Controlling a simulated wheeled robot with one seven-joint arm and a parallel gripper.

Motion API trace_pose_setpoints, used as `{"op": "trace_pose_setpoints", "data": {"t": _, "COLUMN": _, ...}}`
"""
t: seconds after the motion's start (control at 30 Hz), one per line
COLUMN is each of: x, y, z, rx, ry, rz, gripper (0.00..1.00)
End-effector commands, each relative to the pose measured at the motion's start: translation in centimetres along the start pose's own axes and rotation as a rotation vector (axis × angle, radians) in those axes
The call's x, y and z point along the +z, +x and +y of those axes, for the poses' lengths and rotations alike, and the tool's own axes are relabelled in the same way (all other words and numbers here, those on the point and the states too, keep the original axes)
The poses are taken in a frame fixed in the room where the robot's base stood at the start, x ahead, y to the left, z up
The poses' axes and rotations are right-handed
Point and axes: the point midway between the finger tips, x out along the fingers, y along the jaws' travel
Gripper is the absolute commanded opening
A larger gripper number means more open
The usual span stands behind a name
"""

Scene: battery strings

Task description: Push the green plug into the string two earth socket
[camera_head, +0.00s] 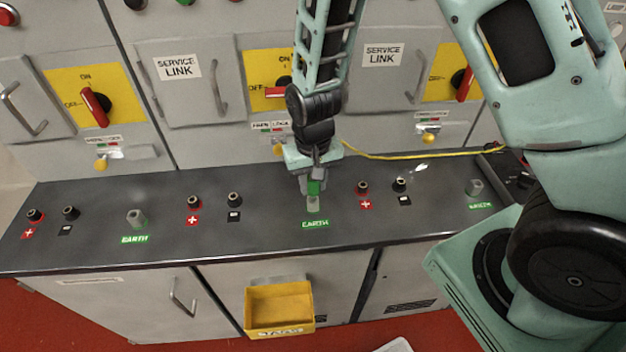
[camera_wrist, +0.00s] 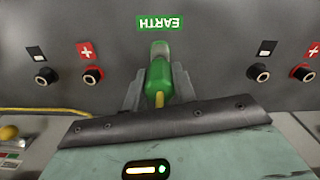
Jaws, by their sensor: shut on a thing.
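My gripper (camera_head: 314,184) is shut on the green plug (camera_head: 315,188) above the middle earth socket (camera_head: 313,204). The plug points down, its lower end at the socket's top; I cannot tell how deep it sits. In the wrist view the green plug (camera_wrist: 158,82) lies between the two grey fingers (camera_wrist: 158,90), in line with the pale socket (camera_wrist: 160,48). A green EARTH label (camera_head: 315,224) lies in front of this socket. A yellow lead (camera_head: 430,156) runs from behind my gripper to the right.
Red and black terminals (camera_head: 193,202) stand along the dark bench top (camera_head: 270,235). Other earth sockets stand at left (camera_head: 136,217) and right (camera_head: 475,187). Grey cabinets with handles and yellow switch plates (camera_head: 92,95) rise behind. A yellow bin (camera_head: 280,306) hangs in front.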

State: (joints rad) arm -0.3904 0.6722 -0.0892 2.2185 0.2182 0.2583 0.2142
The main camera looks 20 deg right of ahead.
Motion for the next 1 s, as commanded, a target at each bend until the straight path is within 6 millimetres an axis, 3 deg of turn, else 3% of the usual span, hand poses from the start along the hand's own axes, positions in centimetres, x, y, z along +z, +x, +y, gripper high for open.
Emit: {"op": "trace_pose_setpoints", "data": {"t": 1.0, "x": 0.0, "y": 2.5, "z": 0.0, "rx": 0.0, "ry": 0.0, "rz": 0.0, "gripper": 0.0}}
